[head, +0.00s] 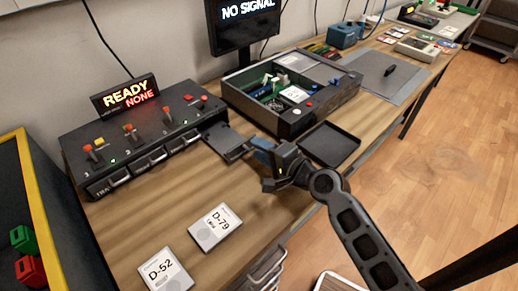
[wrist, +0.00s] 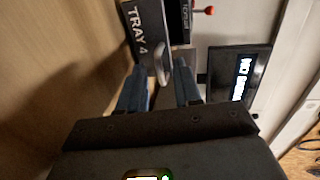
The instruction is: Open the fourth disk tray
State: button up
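The dark disk unit (head: 140,140) stands at the left of the bench, with a row of labelled trays along its front. The fourth tray (head: 224,138), at the right end, sticks out of the unit over the bench. Its front, marked TRAY 4 (wrist: 141,42), and its pale handle (wrist: 161,64) show close up in the wrist view. My gripper (head: 259,149) is just to the right of the tray front. In the wrist view my gripper's fingers (wrist: 160,78) are apart, with the handle just beyond and between their tips. I see nothing held; contact cannot be told.
A display (head: 126,95) above the unit reads READY NONE. Disks D-79 (head: 216,227) and D-52 (head: 165,273) lie on the bench in front. An open chassis (head: 250,100) and a black shallow tray (head: 329,144) are close to my gripper. Bench space left of the disks is clear.

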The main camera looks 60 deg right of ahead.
jog(key=b+v, duration=0.1)
jog(key=v, duration=0.5)
jog(key=shift+s+a, duration=0.1)
jog(key=shift+s, duration=0.2)
jog(key=s+a+n, duration=0.1)
jog(key=s+a+f+n, duration=0.1)
jog(key=a, duration=0.1)
jog(key=s+a+n, duration=0.1)
jog(key=a, duration=0.1)
jog(key=shift+s+f+g, duration=0.25)
jog(key=shift+s+g, duration=0.05)
jog(key=shift+g, duration=0.1)
jog(key=s+a+n, duration=0.4)
jog(key=shift+s+a+r+n+y, duration=0.2)
jog(key=shift+a+n+y, duration=0.1)
jog(key=shift+n, duration=0.1)
jog(key=s+a+r+n+y, duration=0.3)
jog(key=s+a+r+n, duration=0.6)
jog(key=n, duration=0.4)
jog(key=shift+s+a+t+y, duration=0.3)
jog(key=shift+s+a+t, duration=0.15)
jog(key=shift+s, duration=0.3)
